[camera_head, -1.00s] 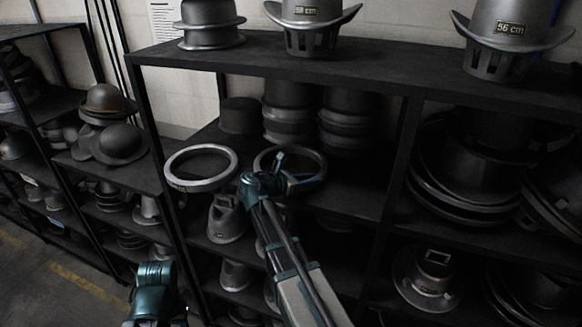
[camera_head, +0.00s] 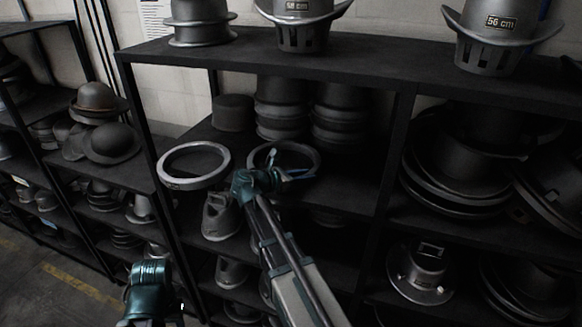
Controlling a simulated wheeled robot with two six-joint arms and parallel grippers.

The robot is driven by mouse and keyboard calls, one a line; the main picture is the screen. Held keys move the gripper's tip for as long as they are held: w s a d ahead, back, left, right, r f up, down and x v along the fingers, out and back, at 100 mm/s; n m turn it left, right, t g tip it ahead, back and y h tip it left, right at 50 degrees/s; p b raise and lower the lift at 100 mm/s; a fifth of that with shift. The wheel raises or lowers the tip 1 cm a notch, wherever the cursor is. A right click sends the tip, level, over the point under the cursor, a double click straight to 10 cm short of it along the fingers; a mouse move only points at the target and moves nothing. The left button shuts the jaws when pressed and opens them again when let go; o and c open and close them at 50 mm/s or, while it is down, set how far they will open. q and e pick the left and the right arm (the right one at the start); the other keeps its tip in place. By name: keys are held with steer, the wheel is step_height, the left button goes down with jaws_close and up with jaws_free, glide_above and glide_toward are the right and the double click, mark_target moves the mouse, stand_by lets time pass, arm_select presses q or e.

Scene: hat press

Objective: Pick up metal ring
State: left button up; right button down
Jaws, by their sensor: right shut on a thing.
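Two metal rings lie side by side at the front of the upper middle shelf. The left one (camera_head: 161,172) is lighter grey and stands clear of my grippers. The right one (camera_head: 316,157) is darker, and my right gripper (camera_head: 277,171) is shut on the near left part of its rim. The gripper hides some of that rim, and I cannot tell whether the ring is clear of the shelf. My left arm's teal end (camera_head: 149,280) shows low at the left, away from the rings; its fingers cannot be made out.
Dark hat blocks (camera_head: 280,105) stand close behind the rings. The top shelf board (camera_head: 370,64) runs above, and a black upright (camera_head: 391,170) is to the right. Grey hat forms (camera_head: 220,215) stand on the shelf below. Another rack with hats (camera_head: 108,145) is at the left.

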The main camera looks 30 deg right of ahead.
steer(key=shift+r+p, duration=0.8)
step_height(320, 180, up, 3)
steer(key=p, duration=0.2)
steer(key=shift+f+p, duration=0.15)
steer(key=shift+p, duration=0.2)
arm_select(q)
step_height(320, 180, up, 5)
steer(key=shift+p, duration=0.35)
arm_select(e)
steer(key=s+a, duration=0.4)
steer(key=a, duration=0.3)
steer(key=s+a, duration=0.4)
steer(key=a, duration=0.3)
steer(key=shift+r, duration=0.35)
